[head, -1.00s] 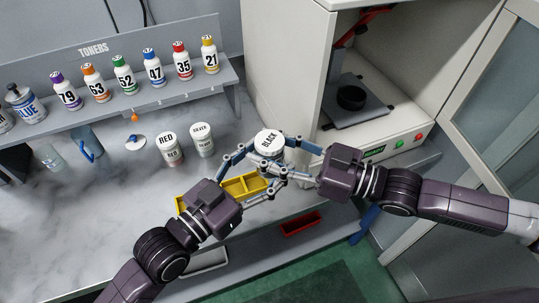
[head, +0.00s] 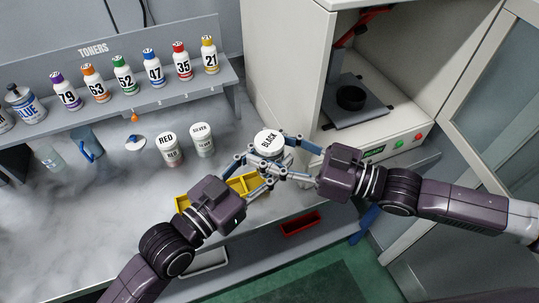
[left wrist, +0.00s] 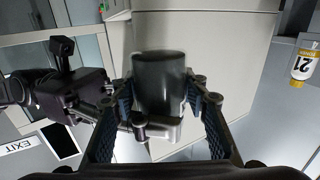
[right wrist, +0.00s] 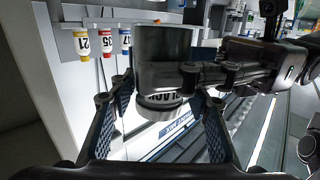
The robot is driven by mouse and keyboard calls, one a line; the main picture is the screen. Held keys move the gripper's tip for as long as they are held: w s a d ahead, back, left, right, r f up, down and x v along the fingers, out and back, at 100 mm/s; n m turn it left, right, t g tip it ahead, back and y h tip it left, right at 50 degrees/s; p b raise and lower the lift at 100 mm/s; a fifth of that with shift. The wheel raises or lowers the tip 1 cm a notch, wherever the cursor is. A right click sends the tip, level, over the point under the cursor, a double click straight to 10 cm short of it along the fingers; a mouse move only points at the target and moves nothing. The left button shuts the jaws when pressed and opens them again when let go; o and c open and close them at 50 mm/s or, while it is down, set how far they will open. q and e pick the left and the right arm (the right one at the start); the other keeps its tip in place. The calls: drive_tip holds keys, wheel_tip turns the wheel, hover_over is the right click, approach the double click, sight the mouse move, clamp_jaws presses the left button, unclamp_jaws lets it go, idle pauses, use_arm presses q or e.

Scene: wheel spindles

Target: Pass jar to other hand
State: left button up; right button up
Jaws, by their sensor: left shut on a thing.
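The jar, dark grey with a white lid marked BLACK (head: 268,142), is upright in the air between my two grippers, over the counter's front edge. My left gripper (head: 253,168) is shut on the jar. The jar's dark side (left wrist: 158,85) stands between its fingers in the left wrist view. My right gripper (head: 288,157) has its fingers around the jar from the right. In the right wrist view the jar (right wrist: 163,55) fills the space between the fingers, and I cannot tell whether they press on it.
A yellow tray (head: 183,203) lies below the grippers. RED (head: 168,149) and SILVER (head: 203,140) jars stand on the counter to the left. Several toner bottles line the shelf (head: 120,112). A white cabinet (head: 285,75) with a machine stands behind, close to my right gripper.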

drive_tip(key=o, duration=0.3)
